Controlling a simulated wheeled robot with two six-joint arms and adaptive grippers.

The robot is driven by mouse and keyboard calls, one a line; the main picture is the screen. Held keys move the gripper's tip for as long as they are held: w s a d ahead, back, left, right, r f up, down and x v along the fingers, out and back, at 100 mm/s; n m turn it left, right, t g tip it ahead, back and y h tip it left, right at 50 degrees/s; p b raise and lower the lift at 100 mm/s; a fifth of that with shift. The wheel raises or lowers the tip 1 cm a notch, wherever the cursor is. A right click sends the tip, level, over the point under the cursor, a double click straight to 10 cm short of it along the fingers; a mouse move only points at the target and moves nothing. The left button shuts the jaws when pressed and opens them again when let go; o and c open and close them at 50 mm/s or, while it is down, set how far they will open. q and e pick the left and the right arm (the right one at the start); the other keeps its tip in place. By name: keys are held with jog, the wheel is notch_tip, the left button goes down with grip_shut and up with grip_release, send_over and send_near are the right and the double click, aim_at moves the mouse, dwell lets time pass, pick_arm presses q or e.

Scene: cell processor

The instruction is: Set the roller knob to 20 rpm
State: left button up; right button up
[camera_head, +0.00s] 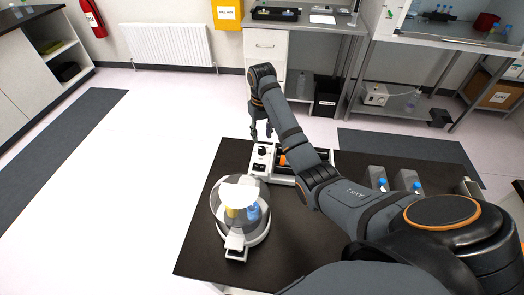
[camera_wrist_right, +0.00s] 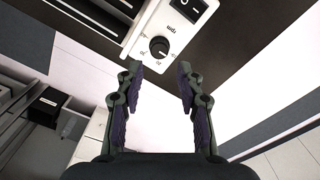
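The roller device (camera_head: 262,158) is a white unit on the far edge of the dark table, with black controls on its panel. In the right wrist view its black round knob (camera_wrist_right: 159,47) has a light pointer line and small scale marks around it, too small to read surely. A dark switch or display (camera_wrist_right: 188,8) sits above it. My right gripper (camera_head: 261,134) hangs just beyond the panel. In the right wrist view the gripper (camera_wrist_right: 158,72) is open, its two fingers apart and empty, with the knob ahead of and between the fingertips, apparently untouched. My left gripper is out of view.
A round clear-lidded centrifuge-like device (camera_head: 240,215) stands on the table's left part. Bottles with blue caps (camera_head: 408,183) stand at the right, near my right arm. The dark table (camera_head: 300,245) has bare room at the front. A side bench (camera_head: 310,25) stands behind.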

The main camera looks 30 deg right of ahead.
aim_at(262, 148)
pick_arm(q)
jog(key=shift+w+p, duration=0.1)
jog(key=shift+p, duration=0.25)
pick_arm(e)
notch_tip(262, 148, down, 7)
jog(key=shift+r, duration=0.1)
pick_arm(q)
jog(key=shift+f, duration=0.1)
pick_arm(e)
jog(key=shift+w, duration=0.1)
jog(key=shift+d, duration=0.1)
grip_shut()
jog(key=shift+r+m+p, duration=0.2)
jog(key=shift+m+p, duration=0.2)
jog(key=shift+p, duration=0.35)
jog(key=m+p, duration=0.4)
jog(key=p, duration=0.2)
jog(key=shift+r+m, duration=0.1)
jog(key=shift+m, duration=0.2)
jog(key=m+p, duration=0.3)
pick_arm(q)
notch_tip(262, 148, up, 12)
jog(key=p, duration=0.1)
jog(key=shift+p, duration=0.35)
pick_arm(e)
jog(key=shift+f+m, duration=0.25)
jog(key=shift+m, duration=1.45)
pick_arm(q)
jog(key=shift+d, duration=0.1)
